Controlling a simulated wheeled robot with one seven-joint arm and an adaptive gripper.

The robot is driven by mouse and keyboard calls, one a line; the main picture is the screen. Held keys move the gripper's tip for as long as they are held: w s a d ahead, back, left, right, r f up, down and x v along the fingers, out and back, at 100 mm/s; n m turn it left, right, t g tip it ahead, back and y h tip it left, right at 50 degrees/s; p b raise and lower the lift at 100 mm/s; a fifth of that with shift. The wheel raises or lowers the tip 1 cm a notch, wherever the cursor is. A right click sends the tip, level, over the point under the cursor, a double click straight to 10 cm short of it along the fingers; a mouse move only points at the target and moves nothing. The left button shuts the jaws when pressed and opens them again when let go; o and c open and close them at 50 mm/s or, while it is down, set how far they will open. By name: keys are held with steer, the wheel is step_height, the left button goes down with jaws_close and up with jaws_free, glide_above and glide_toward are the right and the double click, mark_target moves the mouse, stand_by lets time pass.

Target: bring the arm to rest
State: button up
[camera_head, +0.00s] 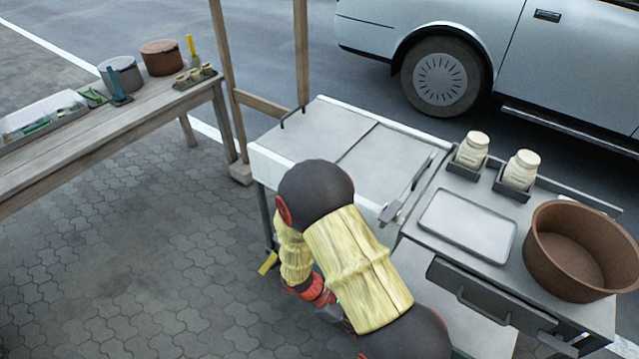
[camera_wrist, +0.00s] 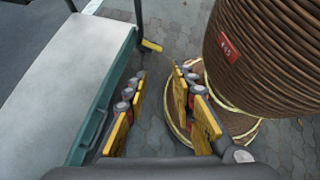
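My arm is folded down in front of the cart in the head view, with its yellow-wrapped link beside the cart's front corner. My gripper (camera_wrist: 159,78) shows in the wrist view with its two yellow-padded fingers apart. Nothing is between the fingers; paving shows through the gap. In the head view the fingers are hidden behind my arm. The grey-topped cart (camera_head: 325,135) stands close to the arm, and its edge also shows left of the fingers in the wrist view (camera_wrist: 60,75).
The side counter holds a grey tray (camera_head: 467,226), two white jars (camera_head: 472,150) (camera_head: 521,170) in holders and a brown tub (camera_head: 578,250). A wooden table (camera_head: 110,125) with pots stands left. A wooden post (camera_head: 228,80) rises behind. Open paving (camera_head: 130,260) lies left of the arm.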

step_height(320, 180, up, 26)
steer(key=s+a+m+t+y+p, duration=0.1)
steer(key=s+m+t+y+p, duration=0.1)
steer(key=m+y, duration=0.75)
steer(key=s+d+r+m+t, duration=0.2)
steer(key=d+r+t, duration=0.1)
steer(key=r, duration=0.6)
steer(key=s+d+r+m+t+p, duration=0.1)
steer(key=d+r+m+t, duration=0.2)
steer(key=r, duration=0.6)
steer(key=shift+s+d+r+t, duration=0.25)
steer(key=shift+s+r+t, duration=0.15)
steer(key=shift+t, duration=0.2)
